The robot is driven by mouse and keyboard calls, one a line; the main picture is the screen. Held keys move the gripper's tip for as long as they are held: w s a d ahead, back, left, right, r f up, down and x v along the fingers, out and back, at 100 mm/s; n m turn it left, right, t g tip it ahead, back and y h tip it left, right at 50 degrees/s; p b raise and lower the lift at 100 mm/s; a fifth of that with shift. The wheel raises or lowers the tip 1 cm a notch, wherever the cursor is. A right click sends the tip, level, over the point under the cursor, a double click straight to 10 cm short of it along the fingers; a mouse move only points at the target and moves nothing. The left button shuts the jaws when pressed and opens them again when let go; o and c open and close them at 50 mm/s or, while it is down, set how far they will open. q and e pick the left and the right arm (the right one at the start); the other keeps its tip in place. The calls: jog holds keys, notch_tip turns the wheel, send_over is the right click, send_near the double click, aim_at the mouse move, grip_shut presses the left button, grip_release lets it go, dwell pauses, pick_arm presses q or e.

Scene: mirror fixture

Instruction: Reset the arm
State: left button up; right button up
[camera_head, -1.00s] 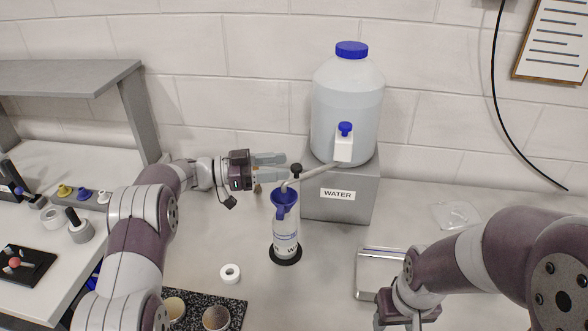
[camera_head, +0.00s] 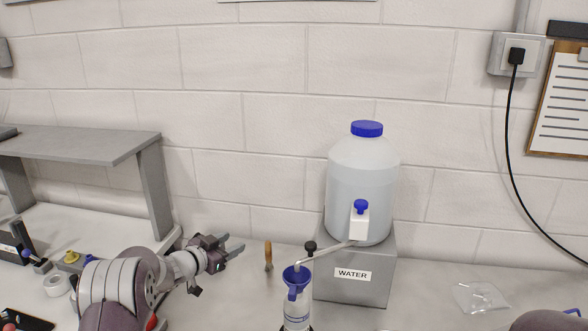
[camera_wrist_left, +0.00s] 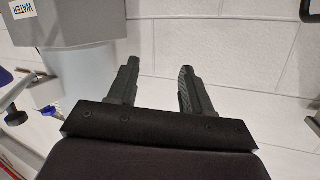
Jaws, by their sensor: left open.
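My left gripper (camera_head: 234,248) is open and empty in the head view, to the left of the blue funnel (camera_head: 297,279) and apart from it. In the left wrist view its two fingers (camera_wrist_left: 157,85) stand apart with only pale wall between them. The funnel sits in the top of a white bottle (camera_head: 297,313), whose lower part is cut off by the picture edge.
A large water container (camera_head: 362,195) with a blue cap stands on a grey box (camera_head: 352,292) labelled WATER. Its tap spout reaches over the funnel. A small wooden-handled tool (camera_head: 268,256) is near my left gripper. A grey shelf (camera_head: 80,146) stands at left; a clear bag (camera_head: 480,297) lies at right.

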pick_arm(q)
jog(key=s+a+f+n+g+y, duration=0.3)
jog(key=s+f+y, duration=0.1)
jog(key=s, duration=0.3)
jog(key=s+a+f+n+g+y, duration=0.2)
jog(key=s+f+n+y, duration=0.15)
jog(key=s, duration=0.25)
jog(key=s+d+r+g, duration=0.1)
jog(key=s+d+g, duration=0.2)
jog(key=s, duration=1.1)
jog(key=s+d+r+n+g, duration=0.1)
jog(key=s+d+g, duration=0.2)
jog(key=s, duration=1.1)
jog(key=shift+d+r+g, duration=0.2)
jog(key=shift+d+g, duration=0.2)
jog(key=shift+d, duration=0.45)
